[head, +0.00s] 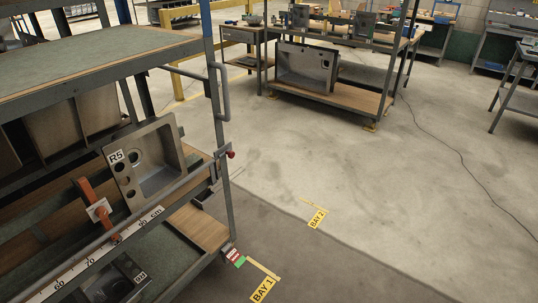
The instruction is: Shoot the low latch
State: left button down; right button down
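No part clearly reads as a latch, so I cannot tell which one is the low latch. A red knob (230,154) sticks out from the front post of the left rack. Lower on that post is a small red, white and green striped piece (235,258). An orange lever (97,210) with a white plate stands by the shelf's front rail, and a small red end shows beneath it. A steel sink marked R5 (163,185) stands tilted on the middle shelf. Neither of my grippers is in view.
The left rack (95,65) has a grab handle (222,92) and a centimetre scale (92,262). Another sink lies on its lower shelf. Floor labels BAY 1 (263,289) and BAY 2 (317,218) lie beside open floor. A second rack (345,93) stands behind; a cable crosses the floor.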

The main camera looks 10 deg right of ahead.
aim_at(231, 154)
jog(key=i+l, duration=0.3)
jog(key=i+l+u, duration=0.15)
jog(key=l, duration=0.25)
jog(key=i+l, duration=0.4)
jog(key=i+l+u, duration=0.15)
jog(key=l, duration=0.25)
jog(key=i, duration=0.1)
